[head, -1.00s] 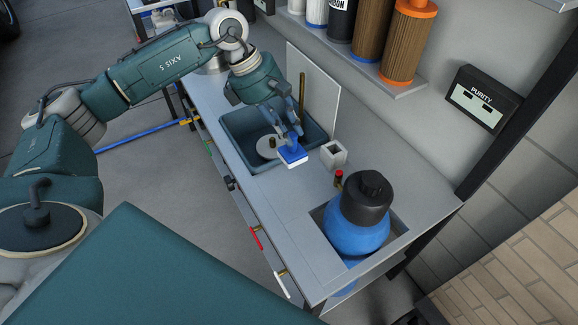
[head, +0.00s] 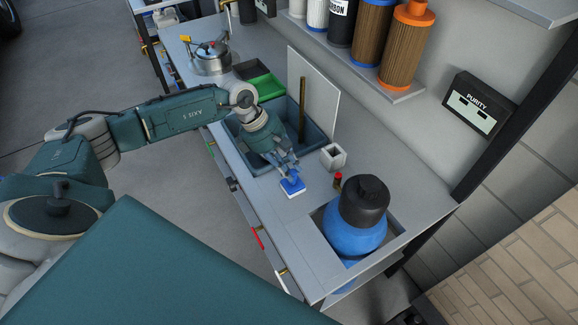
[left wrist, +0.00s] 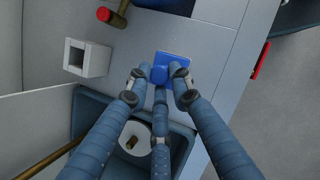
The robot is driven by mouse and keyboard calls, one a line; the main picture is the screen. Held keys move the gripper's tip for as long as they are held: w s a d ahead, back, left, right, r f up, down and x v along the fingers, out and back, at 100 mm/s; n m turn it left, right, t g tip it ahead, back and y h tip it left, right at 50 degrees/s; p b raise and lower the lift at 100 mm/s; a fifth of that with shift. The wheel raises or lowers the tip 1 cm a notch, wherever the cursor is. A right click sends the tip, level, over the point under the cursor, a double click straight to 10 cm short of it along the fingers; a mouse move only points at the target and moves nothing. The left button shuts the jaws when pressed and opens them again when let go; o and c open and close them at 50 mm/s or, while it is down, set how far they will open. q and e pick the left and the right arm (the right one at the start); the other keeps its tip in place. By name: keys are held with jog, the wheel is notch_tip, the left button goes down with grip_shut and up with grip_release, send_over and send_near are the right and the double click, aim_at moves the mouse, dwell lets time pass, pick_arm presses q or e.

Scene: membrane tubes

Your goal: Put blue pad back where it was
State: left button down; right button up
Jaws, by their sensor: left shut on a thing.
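The blue pad (head: 293,187), with a white underside, is at the counter (head: 235,153) between the sink and the blue tank. My left gripper (head: 290,178) is shut on the pad's raised blue handle from above. In the left wrist view the pad (left wrist: 172,64) is between the fingertips (left wrist: 158,75), over the bare counter just past the sink's edge. The pad looks on or very close to the counter; I cannot tell if it touches. My right gripper is not in view.
The sink (head: 318,135) holds a white disc (left wrist: 135,136) and a brown rod (head: 302,110) leans there. A white square holder (head: 333,156), a red-capped valve (head: 337,180) and a blue tank (head: 355,225) stand nearby. A kettle (head: 212,60) is at the far end.

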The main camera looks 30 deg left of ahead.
pick_arm(q)
jog(key=shift+f, duration=0.15)
jog(key=c, duration=1.5)
grip_release()
jog(key=shift+c, duration=0.2)
jog(key=shift+r, duration=0.2)
